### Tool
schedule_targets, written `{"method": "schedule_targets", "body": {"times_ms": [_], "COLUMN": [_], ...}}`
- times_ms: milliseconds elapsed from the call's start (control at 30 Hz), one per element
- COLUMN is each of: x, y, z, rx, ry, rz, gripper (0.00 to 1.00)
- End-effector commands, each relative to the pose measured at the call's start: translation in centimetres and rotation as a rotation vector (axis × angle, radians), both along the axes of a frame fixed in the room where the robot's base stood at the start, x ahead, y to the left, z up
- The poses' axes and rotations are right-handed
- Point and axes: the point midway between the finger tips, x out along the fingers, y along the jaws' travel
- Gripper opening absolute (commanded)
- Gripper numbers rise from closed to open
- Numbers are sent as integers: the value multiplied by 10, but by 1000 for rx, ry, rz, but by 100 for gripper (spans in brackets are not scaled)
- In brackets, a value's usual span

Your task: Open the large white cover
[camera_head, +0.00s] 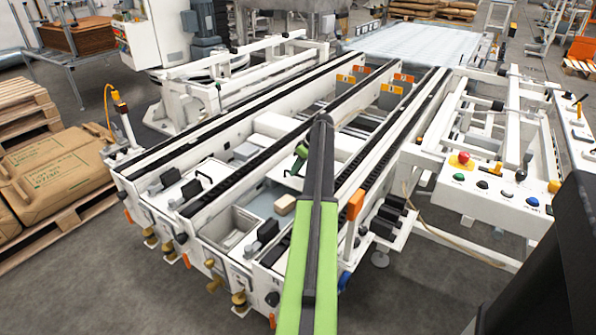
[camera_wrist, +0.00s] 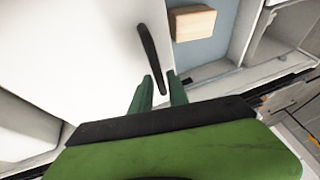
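The large white cover (camera_wrist: 80,50) is a flat white panel that fills the upper left of the wrist view, lying shut as far as I can see. A black bar handle (camera_wrist: 150,55) stands on it near its right edge. My gripper (camera_wrist: 160,84) has two green fingers, spread apart. The lower end of the handle shows between the fingertips, with a visible gap; I cannot tell whether they touch it. In the head view my gripper (camera_head: 299,160) hangs over the middle of the machine, and the cover (camera_head: 285,172) is partly hidden by my arm.
Long black conveyor rails (camera_head: 350,85) run along both sides. An open bin (camera_head: 232,226) is at the front. A button panel (camera_head: 490,187) stands right.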

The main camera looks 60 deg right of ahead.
Motion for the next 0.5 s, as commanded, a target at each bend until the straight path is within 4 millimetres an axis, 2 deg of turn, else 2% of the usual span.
{"method": "schedule_targets", "body": {"times_ms": [33, 100, 367, 500], "x": [-2, -4, -8, -11], "y": [-2, -3, -5, -6], "z": [0, 0, 0, 7], "rx": [0, 0, 0, 0], "ry": [1, 2, 4, 4], "rz": [-2, -5, -9, -10], "gripper": [28, 34, 34, 34]}}
